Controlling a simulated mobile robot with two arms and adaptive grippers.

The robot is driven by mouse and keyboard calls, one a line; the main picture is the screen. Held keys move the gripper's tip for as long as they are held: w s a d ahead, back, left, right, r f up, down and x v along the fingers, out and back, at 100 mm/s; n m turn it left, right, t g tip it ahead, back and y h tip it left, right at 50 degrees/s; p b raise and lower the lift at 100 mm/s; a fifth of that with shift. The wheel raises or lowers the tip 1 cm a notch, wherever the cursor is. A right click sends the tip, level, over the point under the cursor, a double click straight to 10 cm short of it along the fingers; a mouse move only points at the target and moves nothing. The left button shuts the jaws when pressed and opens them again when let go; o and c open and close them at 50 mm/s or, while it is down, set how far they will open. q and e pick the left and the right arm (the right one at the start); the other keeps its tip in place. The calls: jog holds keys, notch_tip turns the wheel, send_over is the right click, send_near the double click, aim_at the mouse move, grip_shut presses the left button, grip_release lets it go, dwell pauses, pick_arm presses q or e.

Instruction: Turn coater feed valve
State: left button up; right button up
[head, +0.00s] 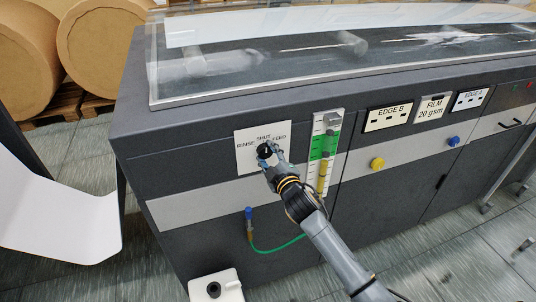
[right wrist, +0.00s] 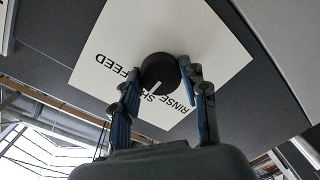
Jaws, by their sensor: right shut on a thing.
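The coater feed valve is a round black knob (head: 264,151) on a white plate (head: 246,158) marked RINSE, SHUT and FEED, on the machine's dark front. My right gripper (head: 268,158) is shut on the knob. In the right wrist view the knob (right wrist: 158,70) sits between the two fingers (right wrist: 160,84), one on each side. Its white pointer line points toward the SHUT lettering, which it and the fingers partly cover. My left gripper is in neither view.
A gauge with a green band (head: 326,150) is right of the plate. Blue and yellow knobs and EDGE labels (head: 388,117) lie further right. A green hose (head: 278,247) hangs below, near a white container (head: 215,287). A clear cover (head: 300,55) tops the machine; paper rolls (head: 105,40) stand behind left.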

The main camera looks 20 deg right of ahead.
dwell(0.4)
jog(key=o, duration=1.1)
jog(key=shift+o, duration=0.2)
jog(key=s, duration=1.2)
jog(key=shift+d+r, duration=0.4)
jog(key=shift+d, duration=0.05)
jog(key=shift+f, duration=0.15)
